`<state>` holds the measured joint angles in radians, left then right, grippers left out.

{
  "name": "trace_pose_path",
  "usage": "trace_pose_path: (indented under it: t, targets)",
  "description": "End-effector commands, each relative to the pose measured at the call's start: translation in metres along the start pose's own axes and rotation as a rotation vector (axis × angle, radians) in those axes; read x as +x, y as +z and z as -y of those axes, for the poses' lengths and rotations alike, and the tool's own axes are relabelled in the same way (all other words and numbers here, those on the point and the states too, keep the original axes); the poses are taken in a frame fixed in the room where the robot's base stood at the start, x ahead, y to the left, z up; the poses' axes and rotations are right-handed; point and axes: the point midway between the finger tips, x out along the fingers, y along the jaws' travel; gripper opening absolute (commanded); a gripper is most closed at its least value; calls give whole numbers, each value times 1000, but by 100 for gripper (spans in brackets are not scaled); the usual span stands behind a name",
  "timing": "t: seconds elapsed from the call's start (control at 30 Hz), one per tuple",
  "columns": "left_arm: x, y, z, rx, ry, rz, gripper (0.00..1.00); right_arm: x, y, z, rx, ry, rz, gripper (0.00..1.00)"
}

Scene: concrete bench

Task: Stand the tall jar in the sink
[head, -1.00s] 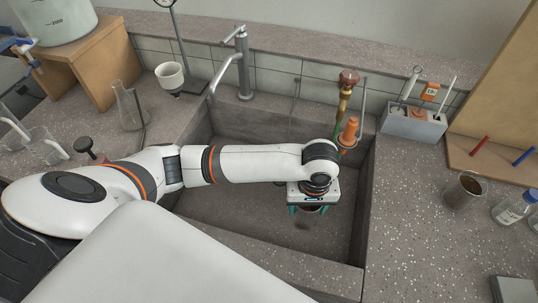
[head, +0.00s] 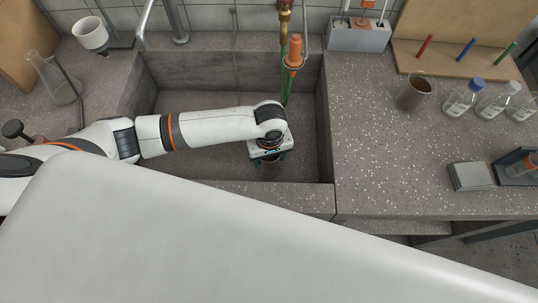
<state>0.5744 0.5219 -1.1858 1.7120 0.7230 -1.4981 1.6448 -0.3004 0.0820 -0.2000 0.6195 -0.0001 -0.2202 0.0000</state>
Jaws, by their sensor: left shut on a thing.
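The sink (head: 215,165) is a grey speckled basin in the bench, left of the picture's middle. My left gripper (head: 269,160) points down inside it, near its right wall. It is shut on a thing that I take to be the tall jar. My gripper and wrist hide nearly all of it, so its shape and whether it touches the sink floor cannot be told. My right gripper is not in view.
A tap (head: 178,20) stands behind the sink. An orange-capped fitting with green tubing (head: 293,55) hangs at its back right. On the right bench are a beaker of brown matter (head: 414,93), bottles (head: 460,98) and a grey block (head: 470,176).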

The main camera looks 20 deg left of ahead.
Motion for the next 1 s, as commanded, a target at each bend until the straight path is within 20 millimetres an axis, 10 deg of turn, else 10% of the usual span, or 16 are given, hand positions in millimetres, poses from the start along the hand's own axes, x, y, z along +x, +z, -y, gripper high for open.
trace_pose_path:
  t: [0.1,0.13,0.27,0.67,1.0]
  targets:
    - [2,0,0,-1,0,-1,35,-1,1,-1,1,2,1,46]
    - [3,0,0,0,1,-1,64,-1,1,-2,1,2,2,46]
    - [3,0,0,0,0,-1,84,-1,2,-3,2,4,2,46]
    - [-8,0,0,1,-1,1,84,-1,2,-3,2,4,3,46]
    - [-77,0,0,0,-3,0,84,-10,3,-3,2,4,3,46]
